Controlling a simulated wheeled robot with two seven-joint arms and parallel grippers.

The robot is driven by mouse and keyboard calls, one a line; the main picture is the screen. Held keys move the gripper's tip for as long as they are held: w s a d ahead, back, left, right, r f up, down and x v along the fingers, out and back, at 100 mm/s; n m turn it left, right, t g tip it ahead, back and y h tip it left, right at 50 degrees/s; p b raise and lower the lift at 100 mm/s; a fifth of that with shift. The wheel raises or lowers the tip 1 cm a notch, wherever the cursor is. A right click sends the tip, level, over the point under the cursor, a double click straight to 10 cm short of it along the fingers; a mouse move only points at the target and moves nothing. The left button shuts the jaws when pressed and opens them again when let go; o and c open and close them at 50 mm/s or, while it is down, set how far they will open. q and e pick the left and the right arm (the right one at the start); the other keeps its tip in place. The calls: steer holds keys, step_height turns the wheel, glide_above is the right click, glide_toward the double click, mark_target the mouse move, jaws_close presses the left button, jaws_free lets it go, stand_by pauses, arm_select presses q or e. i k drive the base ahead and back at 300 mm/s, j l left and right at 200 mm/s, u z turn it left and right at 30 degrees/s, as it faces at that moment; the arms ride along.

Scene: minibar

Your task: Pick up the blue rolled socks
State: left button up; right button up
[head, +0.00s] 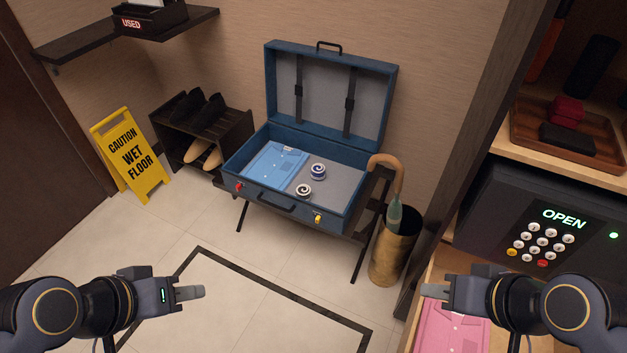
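The blue rolled socks (318,170), a blue and white spiral, lie inside the open blue suitcase (284,207), right of a folded light blue shirt (275,166). A second roll of socks, dark and white (304,190), lies just in front of them. My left gripper (197,292) is at the lower left, in front of the suitcase and apart from it. My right gripper (431,290) is at the lower right, in front of the safe and shelf. Both are seen side-on, so the gap between the fingers does not show. Neither touches the socks.
The suitcase lid (329,98) stands up at the back. An umbrella stand (391,255) with an umbrella (394,213) is at its right. A shoe rack (203,125) and wet floor sign (130,155) are at the left.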

mark_target(317, 172)
steer(key=i+j+u, duration=0.15)
steer(key=i+j, duration=0.15)
steer(key=i, duration=0.3)
steer(key=i+j+u, duration=0.15)
steer(key=i, duration=0.5)
steer(key=i+j+u, duration=0.15)
steer(key=i, duration=0.45)
